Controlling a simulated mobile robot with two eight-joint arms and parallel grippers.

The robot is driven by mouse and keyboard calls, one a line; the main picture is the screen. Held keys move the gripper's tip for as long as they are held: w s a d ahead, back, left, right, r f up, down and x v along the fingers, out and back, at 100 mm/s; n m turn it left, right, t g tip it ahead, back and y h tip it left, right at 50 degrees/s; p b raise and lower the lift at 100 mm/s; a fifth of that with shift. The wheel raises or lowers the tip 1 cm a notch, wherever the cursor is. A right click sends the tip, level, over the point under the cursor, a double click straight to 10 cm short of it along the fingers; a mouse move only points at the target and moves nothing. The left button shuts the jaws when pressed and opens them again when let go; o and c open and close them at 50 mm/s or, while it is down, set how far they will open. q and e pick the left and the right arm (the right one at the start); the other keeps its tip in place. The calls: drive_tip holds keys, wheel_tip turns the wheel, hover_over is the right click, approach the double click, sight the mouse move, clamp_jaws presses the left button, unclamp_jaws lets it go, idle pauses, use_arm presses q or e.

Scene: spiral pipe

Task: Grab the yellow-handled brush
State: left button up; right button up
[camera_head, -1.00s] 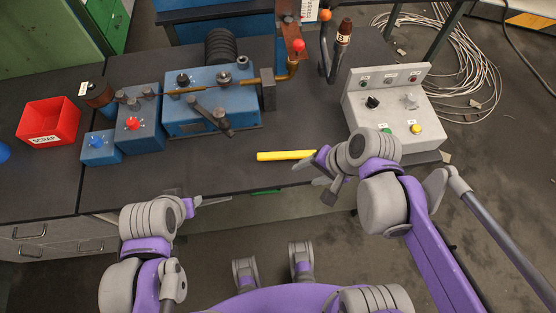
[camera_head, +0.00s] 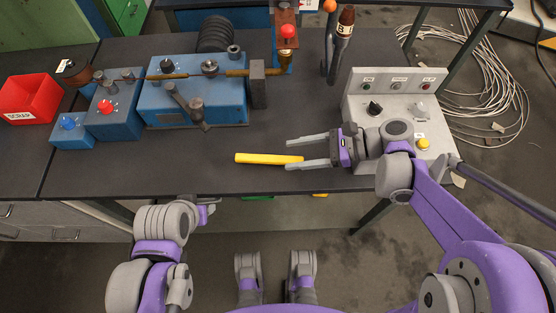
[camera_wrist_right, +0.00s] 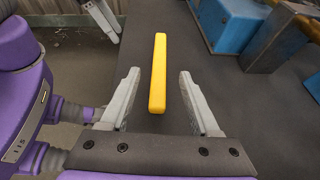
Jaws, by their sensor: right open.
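The yellow brush handle (camera_head: 262,158) lies flat on the dark workbench near its front edge. Only a plain yellow bar shows; I cannot make out bristles. My right gripper (camera_head: 290,154) is open and points left, with its right end of the handle between the two fingers. In the right wrist view the handle (camera_wrist_right: 158,72) runs lengthwise between the open fingertips (camera_wrist_right: 160,75), with a gap on both sides. My left gripper (camera_head: 208,208) is low, in front of the bench edge and apart from the brush; its jaws are too small to read.
A blue machine (camera_head: 195,95) with levers stands behind the brush. A grey control box (camera_head: 390,105) with buttons is at the right, behind and beside my right wrist. A red scrap bin (camera_head: 32,98) is at the far left. Bench left of the handle is clear.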

sight(269, 158)
drive_tip(key=x, duration=0.6)
drive_tip(key=shift+a+b, duration=0.2)
drive_tip(key=shift+b, duration=0.15)
clamp_jaws()
